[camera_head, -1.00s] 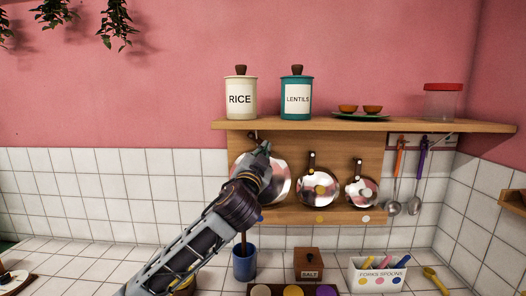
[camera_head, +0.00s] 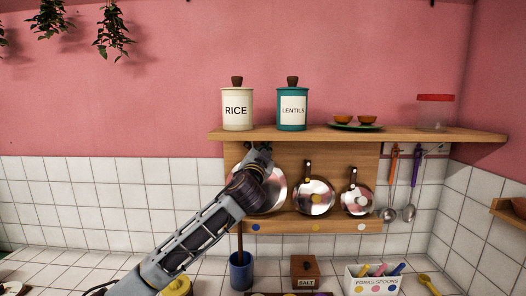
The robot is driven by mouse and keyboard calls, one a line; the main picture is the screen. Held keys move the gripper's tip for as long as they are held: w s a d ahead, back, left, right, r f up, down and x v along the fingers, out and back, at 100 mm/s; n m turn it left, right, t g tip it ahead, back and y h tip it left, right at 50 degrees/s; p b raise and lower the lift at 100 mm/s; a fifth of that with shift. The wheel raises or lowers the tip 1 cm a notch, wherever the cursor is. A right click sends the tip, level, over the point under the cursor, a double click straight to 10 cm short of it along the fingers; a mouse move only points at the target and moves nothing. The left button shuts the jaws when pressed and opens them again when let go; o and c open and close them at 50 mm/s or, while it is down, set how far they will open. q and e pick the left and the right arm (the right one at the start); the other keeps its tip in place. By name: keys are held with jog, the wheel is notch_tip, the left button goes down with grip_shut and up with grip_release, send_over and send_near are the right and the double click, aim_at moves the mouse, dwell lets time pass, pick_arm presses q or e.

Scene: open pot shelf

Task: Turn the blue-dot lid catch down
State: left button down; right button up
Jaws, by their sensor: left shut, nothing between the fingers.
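The left lid (camera_head: 276,190), shiny and round, stands on the wooden rack above the blue dot (camera_head: 256,227) on the lower rail. My left gripper (camera_head: 260,150) is shut and empty at the top of this lid, just under the shelf. My gripper and wrist cover the lid's upper left part and the blue-dot catch, so I cannot tell how the catch is turned or whether I touch it. The middle lid (camera_head: 314,198) stands above a yellow dot (camera_head: 316,227), and the right lid (camera_head: 356,200) above a white dot (camera_head: 361,227). My right gripper is not in view.
The shelf (camera_head: 440,134) above holds a rice canister (camera_head: 237,110), a lentils canister (camera_head: 292,110), bowls and a red-lidded jar (camera_head: 435,115). Ladles hang at the right. A blue cup (camera_head: 241,270), salt box (camera_head: 304,270) and cutlery box (camera_head: 376,280) stand below.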

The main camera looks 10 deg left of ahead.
pick_arm(q)
jog(key=shift+w, duration=0.2)
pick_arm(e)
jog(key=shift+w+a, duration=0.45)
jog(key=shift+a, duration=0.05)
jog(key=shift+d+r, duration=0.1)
pick_arm(q)
jog(key=shift+f+m+p, duration=0.1)
jog(key=shift+m+p, duration=0.25)
jog(key=shift+m, duration=0.05)
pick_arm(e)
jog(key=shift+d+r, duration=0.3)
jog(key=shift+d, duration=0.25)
